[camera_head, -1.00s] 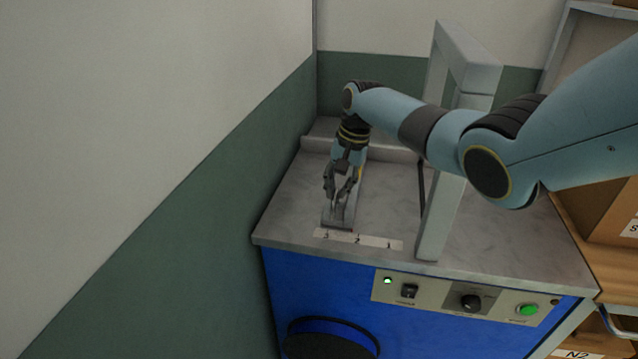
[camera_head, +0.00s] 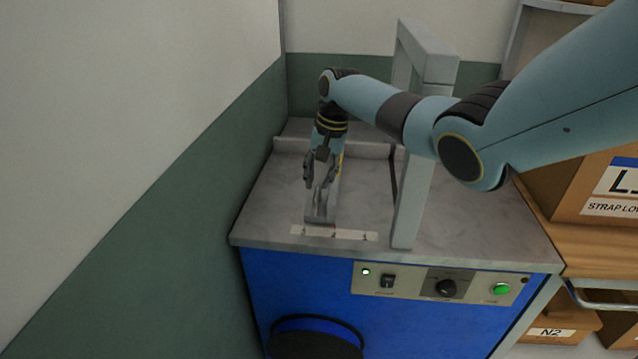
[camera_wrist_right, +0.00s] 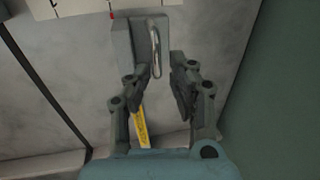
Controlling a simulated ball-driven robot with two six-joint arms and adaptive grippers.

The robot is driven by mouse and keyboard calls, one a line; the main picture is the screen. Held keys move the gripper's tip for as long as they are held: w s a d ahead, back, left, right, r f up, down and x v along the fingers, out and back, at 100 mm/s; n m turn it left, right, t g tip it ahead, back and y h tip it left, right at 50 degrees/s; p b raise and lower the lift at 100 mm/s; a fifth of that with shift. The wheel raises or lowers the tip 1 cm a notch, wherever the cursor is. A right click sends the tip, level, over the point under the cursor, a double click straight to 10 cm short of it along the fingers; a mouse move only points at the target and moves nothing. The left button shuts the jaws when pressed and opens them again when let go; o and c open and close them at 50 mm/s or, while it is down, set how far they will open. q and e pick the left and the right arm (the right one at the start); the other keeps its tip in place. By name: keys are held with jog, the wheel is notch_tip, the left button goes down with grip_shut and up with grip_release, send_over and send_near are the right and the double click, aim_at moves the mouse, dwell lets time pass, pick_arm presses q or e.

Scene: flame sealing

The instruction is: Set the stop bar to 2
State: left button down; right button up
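The stop bar is a grey block (camera_head: 318,213) lying on the machine's grey top, with a metal loop handle (camera_wrist_right: 155,45) on it. A white number scale (camera_head: 350,235) runs along the front edge of the top. A red mark (camera_wrist_right: 112,15) shows at the block's side beside the scale; in the head view it is close to the middle figure, too small to read surely. My right gripper (camera_head: 320,184) is over the bar. In the right wrist view its fingers (camera_wrist_right: 158,75) are apart, on either side of the handle's near end, with gaps. My left gripper is out of view.
A grey upright frame (camera_head: 412,200) stands right of the bar on the top. The blue front has a panel (camera_head: 415,284) with switch, knob and green button. A green and white wall (camera_head: 190,190) is close on the left. Cardboard boxes (camera_head: 565,190) stand at right.

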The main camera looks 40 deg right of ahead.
notch_tip(320, 180, up, 8)
jog(key=shift+f, duration=0.1)
dwell(0.6)
